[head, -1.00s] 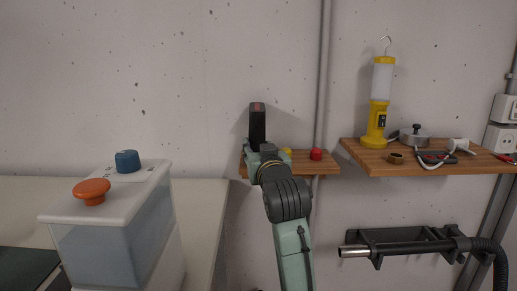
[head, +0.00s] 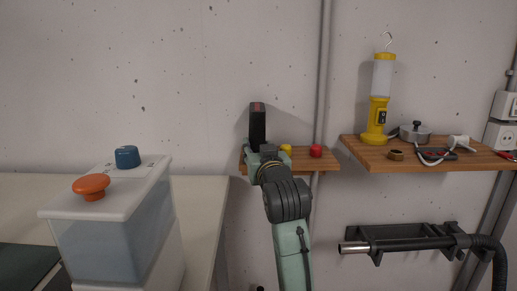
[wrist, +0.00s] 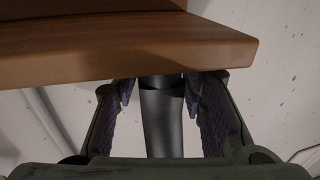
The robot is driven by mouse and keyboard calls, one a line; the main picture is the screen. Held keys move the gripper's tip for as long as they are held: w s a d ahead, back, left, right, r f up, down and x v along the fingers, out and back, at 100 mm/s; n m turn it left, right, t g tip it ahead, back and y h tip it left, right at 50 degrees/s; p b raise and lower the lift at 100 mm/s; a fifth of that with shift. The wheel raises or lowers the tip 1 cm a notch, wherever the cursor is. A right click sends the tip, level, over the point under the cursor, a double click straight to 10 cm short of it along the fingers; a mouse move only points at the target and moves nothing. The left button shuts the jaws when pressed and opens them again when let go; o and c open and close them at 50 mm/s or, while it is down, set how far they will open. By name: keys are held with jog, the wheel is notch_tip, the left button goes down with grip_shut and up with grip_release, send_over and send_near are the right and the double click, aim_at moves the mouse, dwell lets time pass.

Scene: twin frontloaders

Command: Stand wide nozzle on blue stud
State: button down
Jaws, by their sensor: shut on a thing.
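The wide nozzle (head: 257,126) appears as a dark upright piece with a small red mark near its top, in the middle of the head view. My gripper (head: 262,158) is shut on its lower part, in front of the small wooden shelf (head: 326,167). In the wrist view a dark round tube of the nozzle (wrist: 162,118) lies between my fingers (wrist: 165,100), and the shelf edge (wrist: 120,45) crosses close by. A yellow stud (head: 286,150) and a red stud (head: 315,151) stand on the shelf. No blue stud shows there; my gripper and the nozzle cover the shelf's left part.
A larger shelf (head: 470,164) at the right holds a yellow lantern (head: 380,105) and small items. A black tube (head: 405,245) is on the wall below. At the left stands a box (head: 110,235) with orange (head: 91,185) and blue (head: 127,157) knobs.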

dwell(0.4)
jog(key=c, duration=0.9)
grip_release()
jog(key=shift+c, duration=0.2)
